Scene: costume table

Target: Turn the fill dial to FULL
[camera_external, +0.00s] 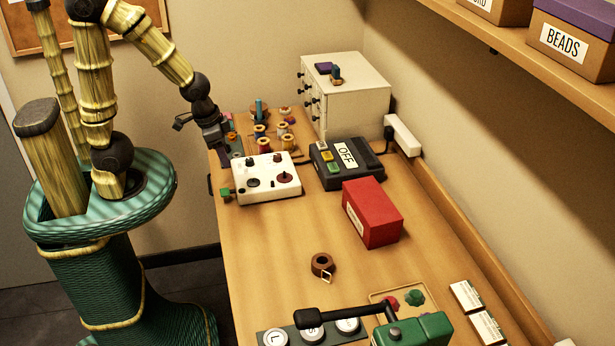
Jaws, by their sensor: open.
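A white control box (241,190) lies near the left edge of the table. Its top carries a dark round dial (253,183) on the left and a reddish-brown knob (285,177) on the right, with small dark marks above. A green part sticks out at its left side. The lettering is too small to read, so I cannot tell which is the fill dial or where it points. My gripper (224,158) is open, just beyond the box's back left corner and apart from both dials. Its fingertips are small and dark here.
Thread spools (290,143) stand behind the box. A black device with an OFF label (346,155) and a red box (372,213) are to its right. A white drawer cabinet (350,100) stands at the back. The table (265,235) is clear in front of the box.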

